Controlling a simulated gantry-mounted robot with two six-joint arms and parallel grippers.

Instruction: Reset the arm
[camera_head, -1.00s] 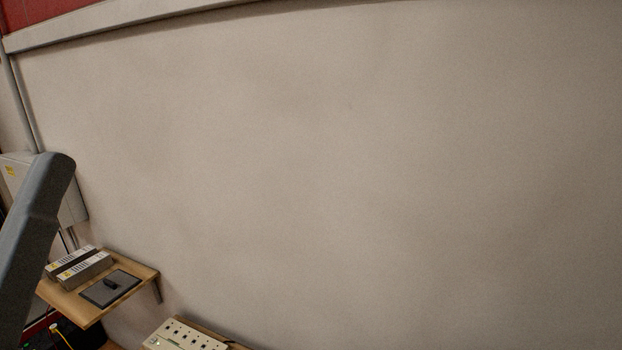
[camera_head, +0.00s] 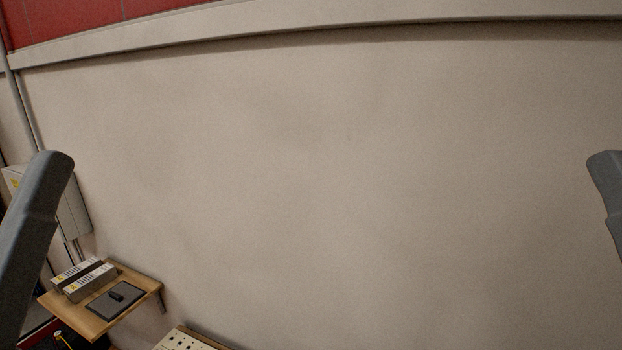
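A grey link of my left arm (camera_head: 38,215) rises along the left edge of the head view. A grey link of my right arm (camera_head: 606,190) shows at the right edge. Neither gripper is in view, so I cannot see whether they are open or hold anything.
A plain beige wall (camera_head: 330,180) fills most of the view. At lower left a wooden shelf (camera_head: 92,322) bears two grey boxes (camera_head: 84,279) and a dark pad (camera_head: 115,300) with a small black object. A beige socket panel (camera_head: 180,341) shows at the bottom edge. A grey cabinet (camera_head: 75,212) hangs behind my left arm.

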